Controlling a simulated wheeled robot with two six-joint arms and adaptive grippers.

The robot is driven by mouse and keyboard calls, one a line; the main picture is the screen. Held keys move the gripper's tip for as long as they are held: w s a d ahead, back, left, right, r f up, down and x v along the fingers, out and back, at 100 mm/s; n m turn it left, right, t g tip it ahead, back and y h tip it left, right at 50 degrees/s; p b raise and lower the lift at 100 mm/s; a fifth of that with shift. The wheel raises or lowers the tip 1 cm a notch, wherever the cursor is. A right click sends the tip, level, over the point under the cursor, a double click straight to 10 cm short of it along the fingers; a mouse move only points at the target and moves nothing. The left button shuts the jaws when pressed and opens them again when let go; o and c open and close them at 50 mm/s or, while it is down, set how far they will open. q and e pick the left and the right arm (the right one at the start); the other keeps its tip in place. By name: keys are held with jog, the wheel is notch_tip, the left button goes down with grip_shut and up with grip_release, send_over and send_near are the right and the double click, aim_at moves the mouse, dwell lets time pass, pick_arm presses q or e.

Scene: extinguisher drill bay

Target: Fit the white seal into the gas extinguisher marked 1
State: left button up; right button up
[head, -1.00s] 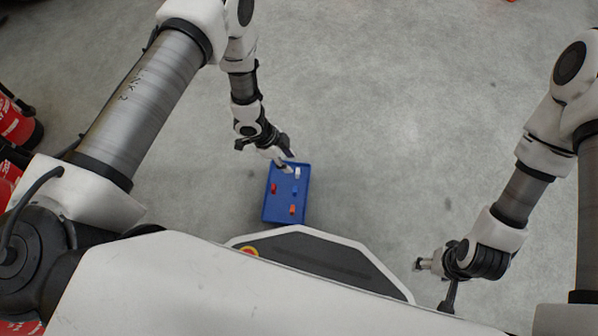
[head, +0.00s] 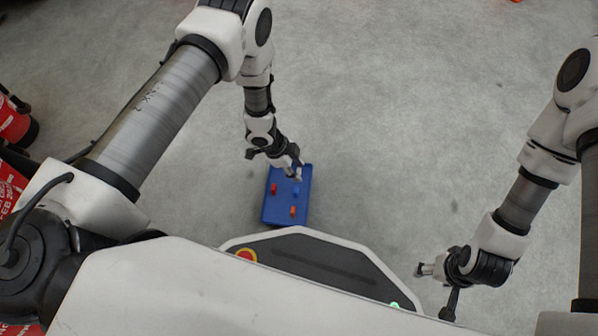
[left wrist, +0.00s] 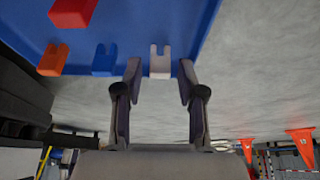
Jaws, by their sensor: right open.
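The white seal (left wrist: 160,61) is a small notched block at the edge of the blue tray (left wrist: 200,18) in the left wrist view. My left gripper (left wrist: 159,80) is open, with one finger on each side of the seal and visible gaps between; I cannot tell if the fingertips are level with it. In the head view my left gripper (head: 294,170) is over the tray's far end and mostly hides the white seal. My right gripper (head: 434,291) is open and empty, away from the tray. I cannot make out which extinguisher is marked 1.
The tray also holds a red piece (head: 274,188), a blue piece (head: 296,190) and an orange piece (head: 292,211). Red extinguishers (head: 12,122) stand at the left edge. Orange cones (left wrist: 301,146) show in the left wrist view. The floor right of the tray is clear.

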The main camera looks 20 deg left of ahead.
pick_arm(q)
grip_shut()
jog(key=shift+r+p, duration=1.35)
jog(key=shift+r, duration=0.2)
jog(key=shift+f, duration=0.1)
